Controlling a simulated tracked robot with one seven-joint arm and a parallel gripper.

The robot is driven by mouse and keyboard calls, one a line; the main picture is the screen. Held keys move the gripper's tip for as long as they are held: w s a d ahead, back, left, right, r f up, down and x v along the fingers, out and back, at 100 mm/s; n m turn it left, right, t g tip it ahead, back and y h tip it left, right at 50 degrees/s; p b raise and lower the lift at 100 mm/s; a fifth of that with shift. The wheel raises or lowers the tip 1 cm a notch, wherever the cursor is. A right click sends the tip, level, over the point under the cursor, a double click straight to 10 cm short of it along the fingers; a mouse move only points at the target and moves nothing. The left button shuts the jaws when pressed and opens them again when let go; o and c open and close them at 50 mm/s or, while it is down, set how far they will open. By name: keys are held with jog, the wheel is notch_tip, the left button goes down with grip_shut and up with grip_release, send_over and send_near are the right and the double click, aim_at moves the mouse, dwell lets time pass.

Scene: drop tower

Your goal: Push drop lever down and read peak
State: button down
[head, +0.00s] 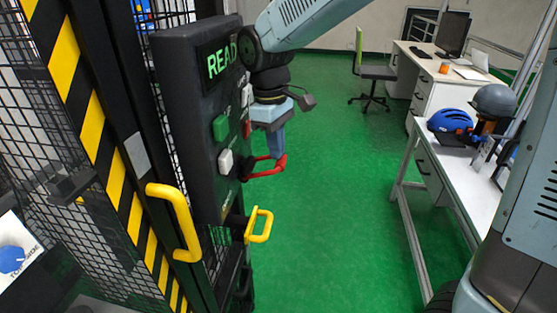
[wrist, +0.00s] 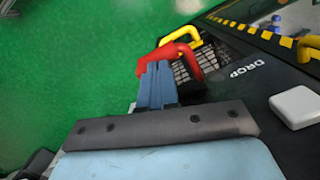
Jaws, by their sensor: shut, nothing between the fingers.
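A dark control panel (head: 190,120) stands beside the cage, its green display (head: 221,60) showing "READ", with any further text cut off by my arm. A red drop lever (head: 268,168) sticks out from the panel's side; it also shows in the wrist view (wrist: 185,50) near the word "DROP" (wrist: 243,72). My gripper (head: 277,155) is shut and empty, its blue fingertips at the red lever's outer end. The fingers also show in the wrist view (wrist: 156,68), overlapping the lever. I cannot tell whether they touch it.
The panel has a green button (head: 221,127) and a white button (head: 225,161). Yellow handles stand out below the lever (head: 260,226) and on the cage door (head: 177,215). A bench (head: 412,190) with a blue helmet (head: 450,124) is at right. The green floor between is clear.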

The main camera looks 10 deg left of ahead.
jog(key=shift+f, duration=2.2)
jog(key=shift+a, duration=0.1)
jog(key=shift+w+a+r, duration=0.3)
jog(key=shift+a+r, duration=0.05)
jog(key=shift+a, duration=0.25)
jog(key=shift+w+a+r, duration=0.25)
jog(key=shift+a+r, duration=0.1)
jog(key=shift+a, duration=0.25)
